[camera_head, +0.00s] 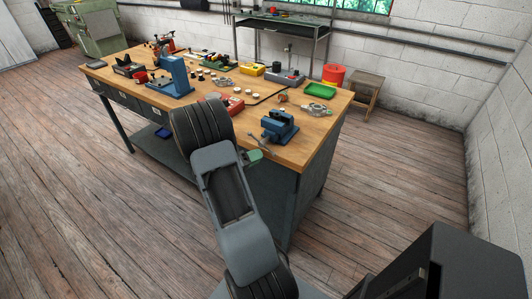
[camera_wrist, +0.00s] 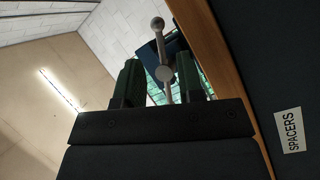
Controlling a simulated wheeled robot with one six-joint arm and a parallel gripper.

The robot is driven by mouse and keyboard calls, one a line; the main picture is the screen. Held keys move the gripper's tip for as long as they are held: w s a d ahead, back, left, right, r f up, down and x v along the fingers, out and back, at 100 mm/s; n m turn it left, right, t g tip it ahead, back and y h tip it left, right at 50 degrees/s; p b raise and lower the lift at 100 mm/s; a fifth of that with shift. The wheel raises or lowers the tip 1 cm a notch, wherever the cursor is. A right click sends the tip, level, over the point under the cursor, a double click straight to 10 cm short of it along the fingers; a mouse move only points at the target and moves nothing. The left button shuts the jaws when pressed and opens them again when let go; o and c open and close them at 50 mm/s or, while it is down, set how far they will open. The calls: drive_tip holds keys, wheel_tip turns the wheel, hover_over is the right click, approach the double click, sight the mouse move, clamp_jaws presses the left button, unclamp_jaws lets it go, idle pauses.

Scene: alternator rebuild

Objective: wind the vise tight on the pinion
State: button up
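The blue vise (camera_head: 279,126) stands at the front right edge of the workbench. In the wrist view, part of its dark blue body (camera_wrist: 148,52) shows behind its grey handle bar (camera_wrist: 160,45), which has a ball end and a round hub. My gripper (camera_head: 252,157) is just off the bench edge, beside the vise's handle side. Its green fingers (camera_wrist: 158,60) are apart, with the hub and lower bar appearing between them and a gap on each side. I cannot tell how deep the bar sits between the fingers. I cannot make out the pinion in either view.
A drawer front labelled SPACERS (camera_wrist: 289,131) is close at right in the wrist view. Floor (camera_head: 385,180) right of the bench is clear.

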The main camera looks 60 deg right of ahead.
sight(262, 143)
drive_tip(key=shift+x, duration=2.3)
clamp_jaws()
